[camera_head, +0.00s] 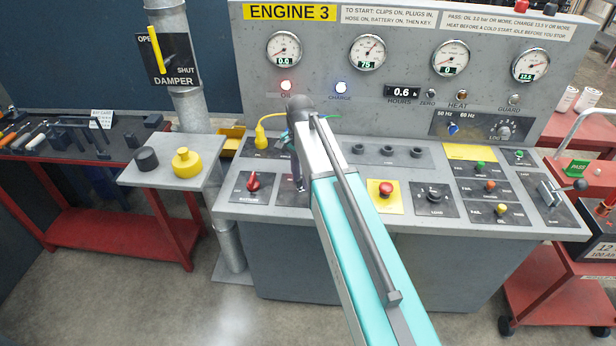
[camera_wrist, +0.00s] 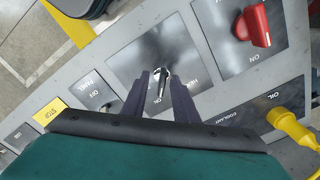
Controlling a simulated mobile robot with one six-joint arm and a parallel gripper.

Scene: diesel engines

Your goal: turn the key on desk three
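Desk three (camera_head: 340,204) is the grey console under the ENGINE 3 sign (camera_head: 290,12). In the wrist view the key (camera_wrist: 162,84) stands in its dark switch plate (camera_wrist: 128,60), small and metallic. My gripper (camera_wrist: 161,82) is at the key, with one dark finger on each side of it. The fingers look apart, with narrow gaps beside the key; contact is not clear. In the head view my gripper (camera_head: 298,178) reaches down to the panel right of the red battery switch (camera_head: 253,182), and the key is hidden there.
A yellow plug (camera_head: 260,137) sits just behind, in the oil socket. A red stop button (camera_head: 386,189) on a yellow plate is to the right. A side shelf (camera_head: 200,150) holds caps.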

